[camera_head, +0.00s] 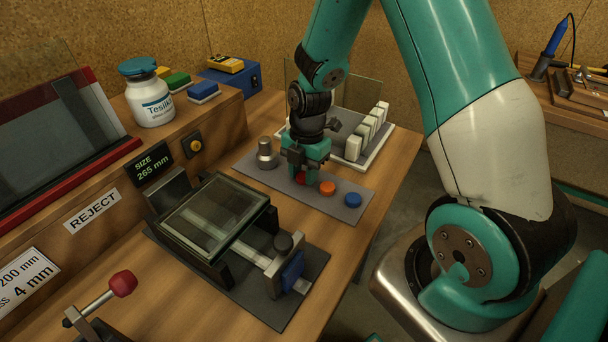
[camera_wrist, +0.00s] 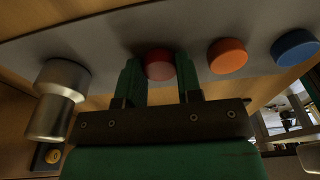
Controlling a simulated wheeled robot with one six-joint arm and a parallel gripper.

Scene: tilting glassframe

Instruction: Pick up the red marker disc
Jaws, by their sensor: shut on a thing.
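The red marker disc (camera_wrist: 159,64) sits between the two fingers of my gripper (camera_wrist: 160,80) in the wrist view, with a finger against each side. In the head view the red disc (camera_head: 300,178) shows just below my gripper (camera_head: 302,170), partly hidden by the fingers. My gripper is shut on it, low over the grey mat (camera_head: 245,165). I cannot tell whether the disc still touches the mat. The orange disc (camera_head: 327,188) and the blue disc (camera_head: 352,200) lie in a row to its right.
A metal knobbed weight (camera_head: 266,155) stands on the mat left of my gripper. A rack with white blocks (camera_head: 355,147) is close behind to the right. A glass-topped clamp fixture (camera_head: 215,215) stands in front. The mat's right end is near the table edge.

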